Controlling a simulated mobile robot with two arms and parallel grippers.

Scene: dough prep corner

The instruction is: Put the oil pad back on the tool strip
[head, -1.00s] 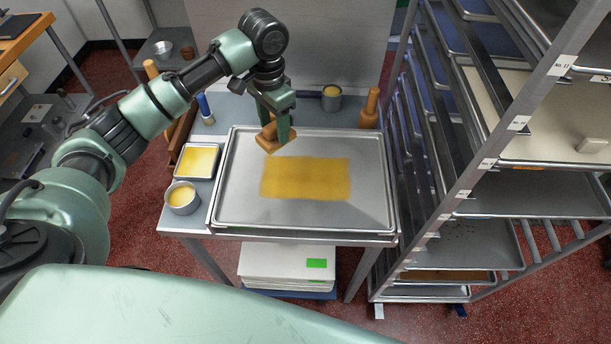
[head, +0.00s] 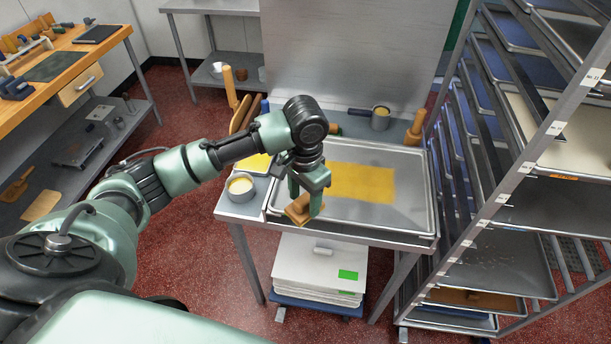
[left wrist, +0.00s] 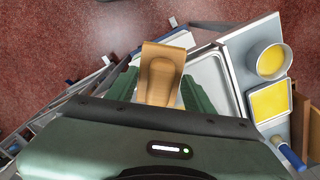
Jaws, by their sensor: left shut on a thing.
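My left gripper (head: 307,198) is shut on the oil pad (head: 297,210), a tan, wood-coloured block. It holds the pad over the front left edge of the metal tray (head: 410,216). In the left wrist view the pad (left wrist: 161,72) sits between the two green fingers, with one end sticking out past them. A yellow rectangle (head: 365,184) covers part of the tray. I cannot tell for certain which surface is the tool strip. My right gripper is not in view.
A pot of yellow liquid (head: 240,188) stands left of the tray; a yellow-filled pan behind it is partly hidden by my arm. A tall rack (head: 500,200) stands right; a tool bench (head: 75,55) left.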

